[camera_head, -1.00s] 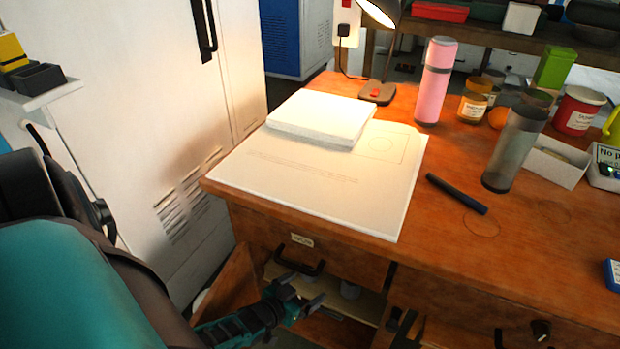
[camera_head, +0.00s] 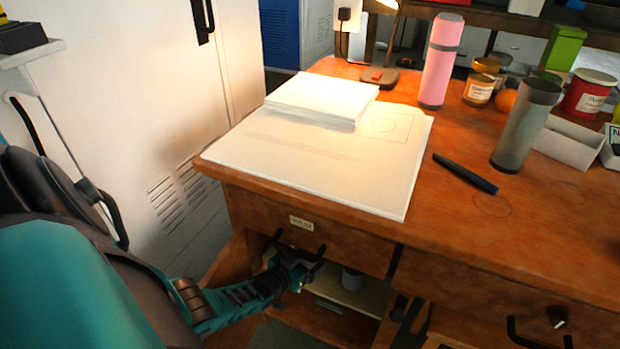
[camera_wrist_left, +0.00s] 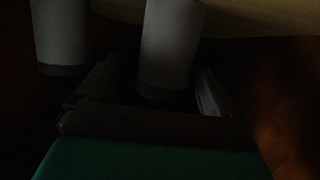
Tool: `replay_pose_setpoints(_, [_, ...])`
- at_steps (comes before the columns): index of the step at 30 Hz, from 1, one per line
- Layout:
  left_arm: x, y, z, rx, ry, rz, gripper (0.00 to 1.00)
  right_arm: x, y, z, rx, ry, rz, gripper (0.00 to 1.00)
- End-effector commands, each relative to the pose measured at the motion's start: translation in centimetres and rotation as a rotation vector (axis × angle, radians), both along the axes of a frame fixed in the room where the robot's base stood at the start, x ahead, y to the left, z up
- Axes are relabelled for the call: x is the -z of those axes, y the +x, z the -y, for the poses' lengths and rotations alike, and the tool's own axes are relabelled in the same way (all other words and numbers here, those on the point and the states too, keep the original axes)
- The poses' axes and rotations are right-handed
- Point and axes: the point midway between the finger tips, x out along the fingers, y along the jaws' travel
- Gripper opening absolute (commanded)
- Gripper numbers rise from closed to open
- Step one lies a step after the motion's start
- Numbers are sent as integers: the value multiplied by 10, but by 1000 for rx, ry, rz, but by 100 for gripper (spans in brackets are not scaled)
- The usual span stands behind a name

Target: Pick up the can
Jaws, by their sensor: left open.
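My left gripper (camera_head: 293,270) reaches into the open lower compartment of the wooden desk, below its drawer. A small grey can (camera_head: 352,279) stands on the shelf there, just right of the gripper in the head view. The dark left wrist view shows two grey cylinders. One grey cylinder (camera_wrist_left: 170,45) stands upright between the spread fingers of the open gripper (camera_wrist_left: 155,80); contact cannot be made out. The other grey cylinder (camera_wrist_left: 61,32) stands left of the fingers. I cannot tell which of the two is the can seen from the head. My right gripper is out of view.
The drawer front (camera_head: 315,238) and its black handle hang right over my left gripper. An open cabinet door (camera_head: 230,275) stands at the left. The desktop above holds a white board (camera_head: 300,175), a pen (camera_head: 465,174), a pink bottle (camera_head: 441,60) and a grey tumbler (camera_head: 524,125).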

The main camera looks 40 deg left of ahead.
Motion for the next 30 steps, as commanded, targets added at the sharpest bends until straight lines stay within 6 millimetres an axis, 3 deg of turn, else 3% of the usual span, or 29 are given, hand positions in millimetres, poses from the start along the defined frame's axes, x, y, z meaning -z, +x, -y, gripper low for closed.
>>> replay_pose_setpoints(5, [11, 28, -8, 0, 1, 2, 94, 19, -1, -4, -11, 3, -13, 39])
replay_pose_setpoints(9, [12, 40, -10, -1, 1, 2, 94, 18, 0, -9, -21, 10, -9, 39])
replay_pose_setpoints(17, [11, 42, -10, -1, 0, -1, 94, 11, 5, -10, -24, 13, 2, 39])
replay_pose_setpoints(30, [11, 42, -9, 0, 0, 0, 54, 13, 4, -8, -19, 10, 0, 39])
